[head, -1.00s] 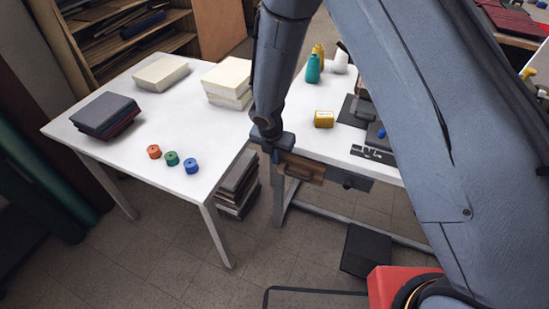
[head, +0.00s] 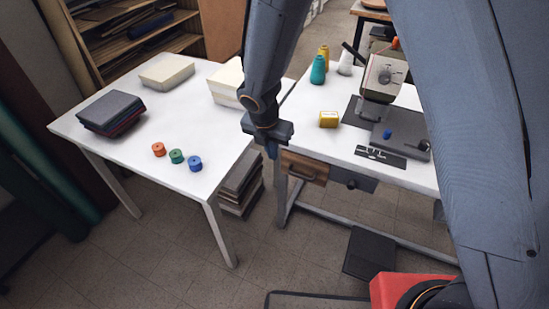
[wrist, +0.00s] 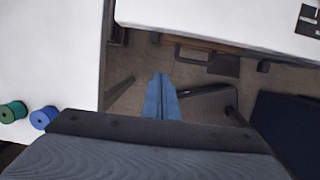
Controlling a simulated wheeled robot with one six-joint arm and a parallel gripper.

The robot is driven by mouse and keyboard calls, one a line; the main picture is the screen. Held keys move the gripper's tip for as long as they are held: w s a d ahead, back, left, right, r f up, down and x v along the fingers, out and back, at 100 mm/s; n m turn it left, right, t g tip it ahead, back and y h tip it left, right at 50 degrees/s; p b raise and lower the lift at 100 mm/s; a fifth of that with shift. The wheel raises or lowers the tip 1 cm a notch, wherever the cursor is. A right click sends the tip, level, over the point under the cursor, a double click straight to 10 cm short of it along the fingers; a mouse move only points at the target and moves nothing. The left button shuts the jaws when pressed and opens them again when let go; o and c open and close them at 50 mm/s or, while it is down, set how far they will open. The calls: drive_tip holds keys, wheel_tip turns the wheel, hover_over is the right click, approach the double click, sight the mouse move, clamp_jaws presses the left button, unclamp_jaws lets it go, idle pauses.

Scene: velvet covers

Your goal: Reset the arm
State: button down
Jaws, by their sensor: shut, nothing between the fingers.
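My gripper (head: 272,150) hangs at the end of my arm in the head view, over the gap between the two white tables. In the wrist view its two blue fingers (wrist: 161,98) lie side by side, shut with nothing between them. Below the fingers I see the floor and part of a drawer. My large upper arm link covers the right side of the head view.
The left table (head: 150,180) bears orange, green and blue spools (head: 195,163) and fabric stacks (head: 110,112). The right table (head: 322,145) bears a sewing machine (head: 383,77), a yellow spool (head: 328,119) and thread cones (head: 318,69). A wooden drawer (head: 304,167) sits under its front edge.

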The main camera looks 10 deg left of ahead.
drive_tip(key=s+d+r+m, duration=0.2)
drive_tip(key=d+r+m, duration=0.2)
drive_tip(key=d+m, duration=0.3)
drive_tip(key=s+d+r+m, duration=0.2)
drive_tip(key=d+r+m, duration=0.2)
drive_tip(key=d+m, duration=0.35)
drive_tip(key=s+d+r+m+g, duration=0.1)
drive_tip(key=s+d+r+m, duration=0.4)
drive_tip(key=s+d+m, duration=0.5)
drive_tip(key=d+m, duration=0.1)
drive_tip(key=m, duration=0.7)
drive_tip(key=shift+s+d+g+y, duration=0.3)
drive_tip(key=shift+g+y, duration=0.1)
drive_tip(key=shift+r, duration=0.1)
